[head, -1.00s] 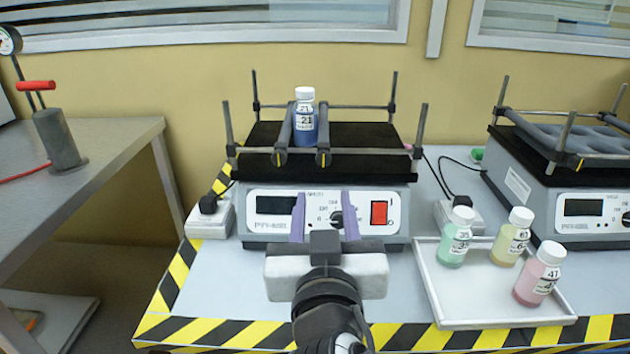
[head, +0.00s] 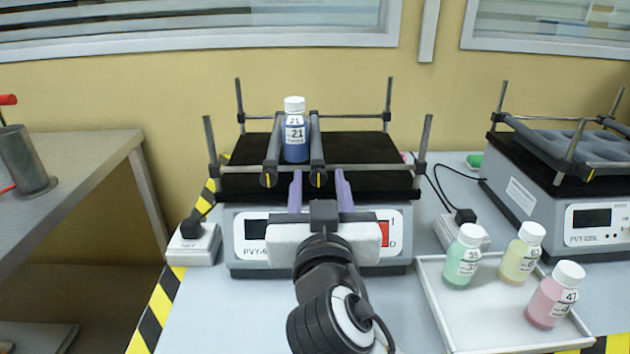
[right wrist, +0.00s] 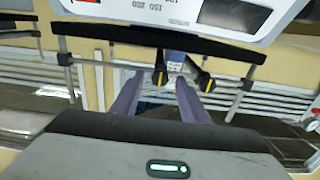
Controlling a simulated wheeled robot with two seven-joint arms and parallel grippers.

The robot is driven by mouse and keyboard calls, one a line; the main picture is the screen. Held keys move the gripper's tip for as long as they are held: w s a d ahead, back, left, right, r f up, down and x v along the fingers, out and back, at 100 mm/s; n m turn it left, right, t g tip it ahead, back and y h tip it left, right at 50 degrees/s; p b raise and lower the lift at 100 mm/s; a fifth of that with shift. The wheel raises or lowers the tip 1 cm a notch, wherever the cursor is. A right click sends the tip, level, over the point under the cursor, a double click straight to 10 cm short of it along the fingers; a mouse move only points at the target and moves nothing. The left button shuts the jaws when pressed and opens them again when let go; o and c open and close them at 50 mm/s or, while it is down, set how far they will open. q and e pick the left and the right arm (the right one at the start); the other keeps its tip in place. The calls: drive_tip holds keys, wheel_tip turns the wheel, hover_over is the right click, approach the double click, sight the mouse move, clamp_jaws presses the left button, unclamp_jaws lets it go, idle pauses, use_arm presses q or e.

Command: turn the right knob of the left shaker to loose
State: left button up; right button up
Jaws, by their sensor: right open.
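The left shaker (head: 232,225) has a black platform with two padded clamp bars running front to back. Each bar ends at the front in a dark knob with a yellow mark. The right knob (head: 319,180) has a near-vertical yellow mark; it also shows in the right wrist view (right wrist: 160,77). The left knob (head: 268,180) is beside it. My right gripper (head: 318,177) is open, its purple fingers on either side of the right knob in view. I cannot tell whether they touch it. A blue bottle labelled 21 (head: 295,135) stands between the bars. My left gripper is not in view.
A white tray (head: 440,310) with green, yellow and pink bottles stands to the right. A second shaker (head: 540,195) is beyond it. Posts and rails (head: 423,150) surround the left shaker's platform. A grey side table (head: 80,170) is at left.

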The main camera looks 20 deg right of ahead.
clamp_jaws()
